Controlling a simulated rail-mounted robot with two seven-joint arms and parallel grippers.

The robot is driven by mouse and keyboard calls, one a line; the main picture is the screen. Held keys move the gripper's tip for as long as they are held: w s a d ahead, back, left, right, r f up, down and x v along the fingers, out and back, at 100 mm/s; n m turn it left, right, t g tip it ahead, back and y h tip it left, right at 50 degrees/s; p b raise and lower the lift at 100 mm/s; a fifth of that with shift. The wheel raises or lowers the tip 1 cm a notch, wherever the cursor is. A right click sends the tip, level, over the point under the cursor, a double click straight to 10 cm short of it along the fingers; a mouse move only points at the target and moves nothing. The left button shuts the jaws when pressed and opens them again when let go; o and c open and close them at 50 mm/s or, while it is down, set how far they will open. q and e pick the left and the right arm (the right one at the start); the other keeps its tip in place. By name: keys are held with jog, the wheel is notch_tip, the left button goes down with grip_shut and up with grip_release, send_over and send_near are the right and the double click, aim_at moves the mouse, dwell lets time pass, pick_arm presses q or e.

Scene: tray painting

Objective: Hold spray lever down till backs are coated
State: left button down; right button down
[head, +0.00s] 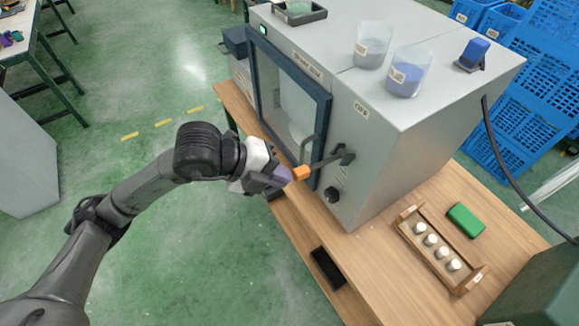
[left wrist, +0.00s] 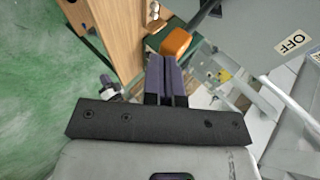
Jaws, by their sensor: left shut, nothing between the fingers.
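The spray lever (head: 322,162) is a dark bar on the front of a grey spray cabinet (head: 420,140), sloping down-left to an orange grip (head: 302,172). The orange grip (left wrist: 176,42) also shows in the left wrist view, just beyond the fingertips. My left gripper (head: 282,175) is shut and empty, its purple fingers right against or very near the orange grip; I cannot tell if they touch. The fingers (left wrist: 164,62) show together in the wrist view. The blue-framed window (head: 290,95) is closed; the backs inside cannot be made out. My right gripper is not in view.
An OFF label (head: 361,110) is on the cabinet, with a black knob (head: 332,194) below the lever. Two cups (head: 408,72) stand on top. A wooden rack (head: 411,212) with several white-topped pieces and a green block (head: 466,220) lie on the bench (head: 375,265).

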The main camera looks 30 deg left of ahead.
pick_arm(q)
jog(key=v, duration=0.8)
jog(key=shift+r, duration=0.25)
jog(key=shift+a, duration=0.1)
